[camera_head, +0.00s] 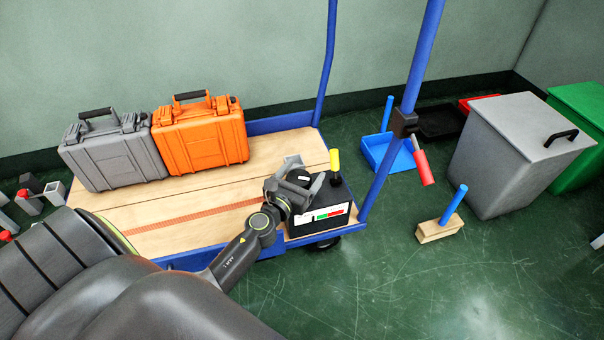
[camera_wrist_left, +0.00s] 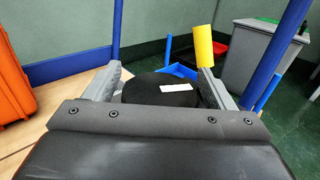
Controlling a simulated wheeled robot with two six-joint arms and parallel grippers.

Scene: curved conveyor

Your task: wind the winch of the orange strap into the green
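The winch is a black box (camera_head: 323,203) with a round black drum (camera_wrist_left: 160,92) bearing a white mark, at the right end of the cart. Its crank has an upright yellow handle (camera_head: 335,161), also seen in the left wrist view (camera_wrist_left: 203,45). A gauge strip (camera_head: 322,215) on its front has white, green and red parts; I cannot make out a pointer. The orange strap (camera_head: 190,217) lies along the deck toward the winch. My left gripper (camera_head: 306,177) is open over the drum; its right finger is close to the yellow handle, contact unclear. My right gripper is not in view.
A grey case (camera_head: 112,153) and an orange case (camera_head: 200,137) stand at the back of the wooden deck (camera_head: 250,168). A blue post (camera_head: 413,65) with a red handle (camera_head: 423,168) rises right of the winch. Bins, a dustpan and a brush stand on the floor farther right.

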